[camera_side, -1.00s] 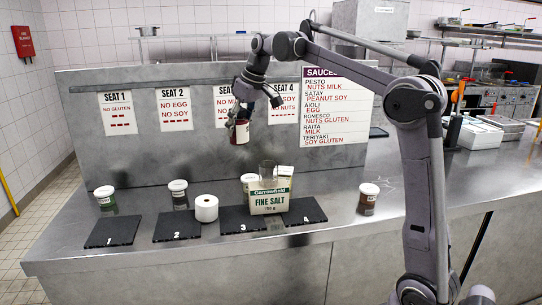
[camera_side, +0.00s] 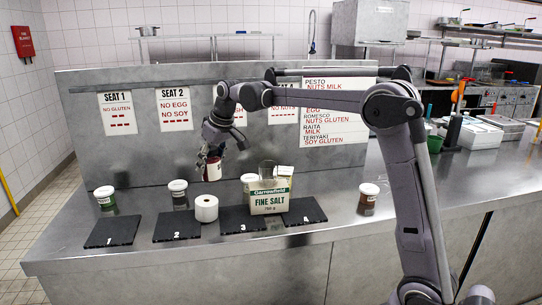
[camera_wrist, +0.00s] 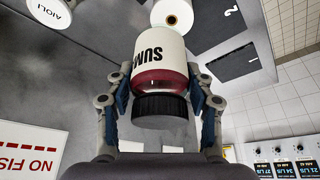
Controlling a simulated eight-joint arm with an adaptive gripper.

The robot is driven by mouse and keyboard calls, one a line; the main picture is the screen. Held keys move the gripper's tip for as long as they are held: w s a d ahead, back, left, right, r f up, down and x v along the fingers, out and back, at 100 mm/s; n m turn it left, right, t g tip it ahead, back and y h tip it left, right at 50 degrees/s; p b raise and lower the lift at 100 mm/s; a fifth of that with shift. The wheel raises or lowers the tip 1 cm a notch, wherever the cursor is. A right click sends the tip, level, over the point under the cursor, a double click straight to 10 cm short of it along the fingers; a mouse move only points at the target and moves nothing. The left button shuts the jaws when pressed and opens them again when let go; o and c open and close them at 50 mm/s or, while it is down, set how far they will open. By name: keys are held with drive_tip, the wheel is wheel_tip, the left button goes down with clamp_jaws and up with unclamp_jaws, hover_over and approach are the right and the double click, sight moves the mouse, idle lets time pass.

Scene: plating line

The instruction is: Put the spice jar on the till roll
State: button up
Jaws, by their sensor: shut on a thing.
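The spice jar (camera_side: 212,171), with a white label and dark red contents, is held in my gripper (camera_side: 207,157) above the counter. In the wrist view the jar (camera_wrist: 160,50) shows part of the word SUMAC, upside down, and a black lid. The fingers of my gripper (camera_wrist: 160,95) are shut on both its sides. The till roll (camera_side: 206,208), a white upright roll, stands on the counter below the jar, with a gap between them. The wrist view shows the till roll (camera_wrist: 172,14) beyond the jar, partly cut off.
A salt box (camera_side: 268,196) stands right of the till roll. Dark slates lie along the front, among them slate 2 (camera_side: 177,228) and slate 3 (camera_side: 236,225). Lidded tubs stand behind, one (camera_side: 178,194) left of the roll. A panel with seat cards (camera_side: 175,110) rises at the back.

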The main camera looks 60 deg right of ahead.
sight(203, 179)
drive_tip(key=shift+w+a+f, duration=0.8)
drive_tip(key=shift+a, duration=0.2)
drive_tip(key=shift+f, duration=2)
drive_tip(key=shift+f, duration=0.4)
drive_tip(key=o, duration=1.3)
drive_tip(key=shift+o, duration=0.2)
